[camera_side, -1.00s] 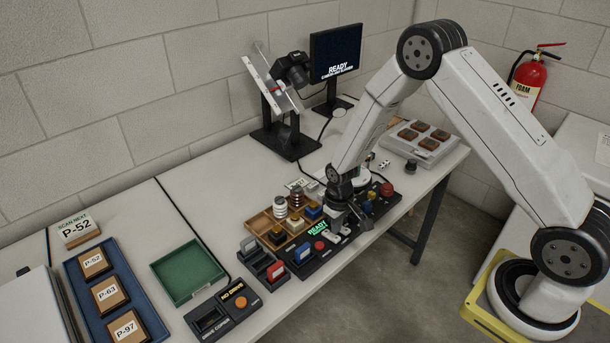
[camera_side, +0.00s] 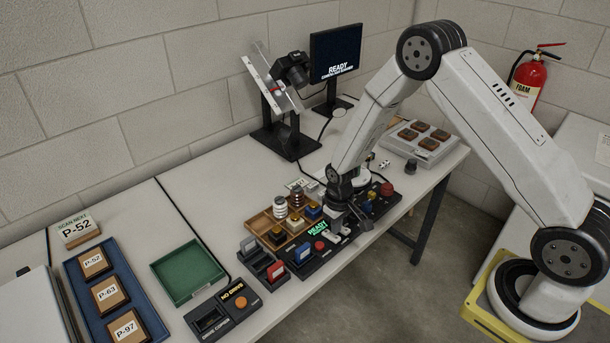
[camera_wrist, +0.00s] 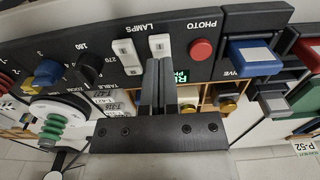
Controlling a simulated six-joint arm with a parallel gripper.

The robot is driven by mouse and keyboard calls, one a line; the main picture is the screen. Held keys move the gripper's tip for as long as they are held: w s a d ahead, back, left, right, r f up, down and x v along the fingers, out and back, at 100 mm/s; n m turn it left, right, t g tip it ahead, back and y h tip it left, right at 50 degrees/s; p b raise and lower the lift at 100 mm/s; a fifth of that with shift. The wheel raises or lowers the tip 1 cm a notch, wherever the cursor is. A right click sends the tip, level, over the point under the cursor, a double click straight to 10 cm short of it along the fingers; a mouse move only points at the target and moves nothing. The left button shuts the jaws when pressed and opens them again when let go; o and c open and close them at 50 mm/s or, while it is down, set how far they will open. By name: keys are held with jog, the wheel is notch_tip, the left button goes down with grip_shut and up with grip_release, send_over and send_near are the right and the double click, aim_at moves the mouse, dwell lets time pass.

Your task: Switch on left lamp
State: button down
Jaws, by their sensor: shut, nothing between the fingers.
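Two white rocker switches stand side by side under the printed word LAMPS on the dark console (camera_wrist: 95,28) in the wrist view, where the lettering is upside down. One switch (camera_wrist: 160,44) is near the red PHOTO button, on the left when the lettering is read upright. The other switch (camera_wrist: 127,56) is beside it. My gripper (camera_wrist: 160,64) is shut and empty, its fingertips at the lower end of the switch near PHOTO. I cannot tell whether they touch it. In the side view my gripper (camera_side: 349,219) points down over the console, hiding part of the switches.
The red PHOTO button (camera_wrist: 201,50) and a green READY display (camera_side: 317,228) are close by. A wooden tray (camera_side: 262,222) with several knobs and spools lies behind the console. A copy stand (camera_side: 287,141) and monitor (camera_side: 336,52) are at the back.

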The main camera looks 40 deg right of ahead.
aim_at(336, 239)
jog(key=shift+f, duration=1.2)
dwell(1.1)
jog(key=shift+r, duration=3.5)
jog(key=shift+r, duration=0.1)
jog(key=s+a+r+t, duration=0.2)
jog(key=s+a+r, duration=0.1)
jog(key=s+r, duration=1.1)
jog(key=shift+r+t, duration=0.15)
jog(key=shift+t, duration=0.15)
